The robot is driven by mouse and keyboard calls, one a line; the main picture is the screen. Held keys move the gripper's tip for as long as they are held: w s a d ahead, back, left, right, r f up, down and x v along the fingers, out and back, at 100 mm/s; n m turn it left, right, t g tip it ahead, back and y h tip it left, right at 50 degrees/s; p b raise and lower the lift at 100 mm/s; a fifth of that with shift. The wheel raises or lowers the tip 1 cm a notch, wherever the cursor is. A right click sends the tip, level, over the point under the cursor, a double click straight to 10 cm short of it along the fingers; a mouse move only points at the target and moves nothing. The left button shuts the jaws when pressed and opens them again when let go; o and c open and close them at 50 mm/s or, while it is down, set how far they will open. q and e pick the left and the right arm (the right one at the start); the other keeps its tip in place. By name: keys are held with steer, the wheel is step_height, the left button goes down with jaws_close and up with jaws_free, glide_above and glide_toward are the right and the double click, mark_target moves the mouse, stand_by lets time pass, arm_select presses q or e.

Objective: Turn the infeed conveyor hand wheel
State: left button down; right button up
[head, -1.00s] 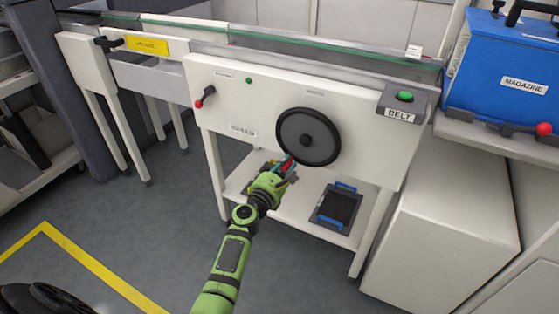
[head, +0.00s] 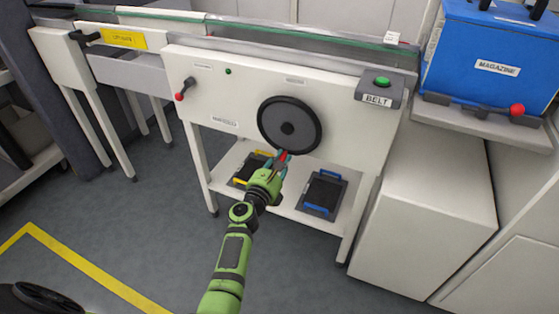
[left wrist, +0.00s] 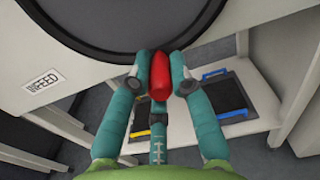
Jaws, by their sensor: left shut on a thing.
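The dark round hand wheel (head: 289,112) is on the white front panel of the conveyor. Its lower rim and face fill the top of the left wrist view (left wrist: 130,18). A red handle (left wrist: 159,76) stands out from the wheel's lower edge. My left gripper (head: 282,158) is at the bottom of the wheel. In the left wrist view its teal fingers (left wrist: 160,70) are on both sides of the red handle, shut on it. In the head view the fingers partly hide the handle. My right gripper is not in view.
A small red-tipped lever (head: 184,90) is left of the wheel. The green BELT button box (head: 381,92) is at the right. Below, a shelf (head: 222,178) holds yellow-handled (head: 248,172) and blue-handled (head: 323,193) trays. A blue MAGAZINE box (head: 490,50) stands at right.

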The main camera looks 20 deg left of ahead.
arm_select(q)
steer(key=shift+d, duration=0.3)
steer(key=c, duration=1.1)
jaws_free()
steer(key=shift+r, duration=0.1)
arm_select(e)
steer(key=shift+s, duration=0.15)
arm_select(q)
steer(key=shift+a, duration=0.1)
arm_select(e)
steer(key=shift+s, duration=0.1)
arm_select(q)
steer(key=s, duration=1.2)
steer(key=shift+a, duration=0.2)
